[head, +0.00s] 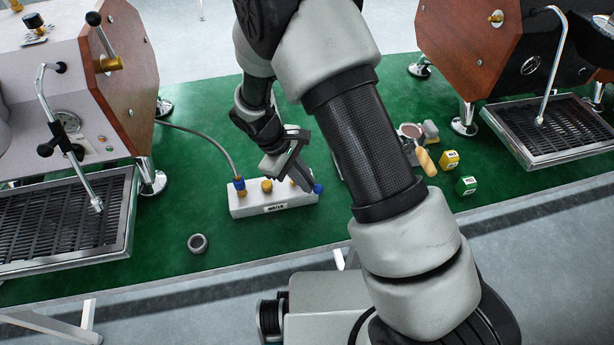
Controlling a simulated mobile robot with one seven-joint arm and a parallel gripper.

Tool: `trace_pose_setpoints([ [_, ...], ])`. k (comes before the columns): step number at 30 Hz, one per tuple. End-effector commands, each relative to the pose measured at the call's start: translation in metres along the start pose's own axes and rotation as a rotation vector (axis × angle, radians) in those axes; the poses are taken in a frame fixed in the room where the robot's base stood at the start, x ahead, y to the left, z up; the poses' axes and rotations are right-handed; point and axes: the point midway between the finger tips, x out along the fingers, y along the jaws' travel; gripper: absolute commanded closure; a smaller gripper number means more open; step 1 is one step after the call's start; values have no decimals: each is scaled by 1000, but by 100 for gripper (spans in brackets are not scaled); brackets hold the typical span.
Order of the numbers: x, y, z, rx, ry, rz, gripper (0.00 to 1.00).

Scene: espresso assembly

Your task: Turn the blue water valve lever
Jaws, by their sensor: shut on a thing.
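The white water block (245,208) with a "WATER" label sits on the green table top, left of my arm. A blue knob (318,188), the end of the water valve lever, shows at the block's right end. My gripper (304,184) reaches down over that end and is shut on the lever, beside the blue knob. The rest of the lever and its pivot are hidden behind my fingers. A yellow fitting (267,185) stands on the middle of the block. A hose with a blue and brass fitting (240,187) joins its left end.
A grey ring (198,243) lies on the table near the front edge. Espresso machines stand at left (75,125) and right (490,45). A portafilter with a wooden handle (426,162), a yellow box (449,160) and a green box (466,186) are right of my arm.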

Motion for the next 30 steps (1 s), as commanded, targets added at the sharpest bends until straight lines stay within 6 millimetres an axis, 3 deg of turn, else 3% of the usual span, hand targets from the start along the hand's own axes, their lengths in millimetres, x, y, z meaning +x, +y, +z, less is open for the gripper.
trace_pose_setpoints([
  [3,1,-2,6,107,-38,-42,100],
  [18,-6,-20,-1,520,-127,-212,100],
  [30,-9,-29,-7,722,-173,-297,100],
])
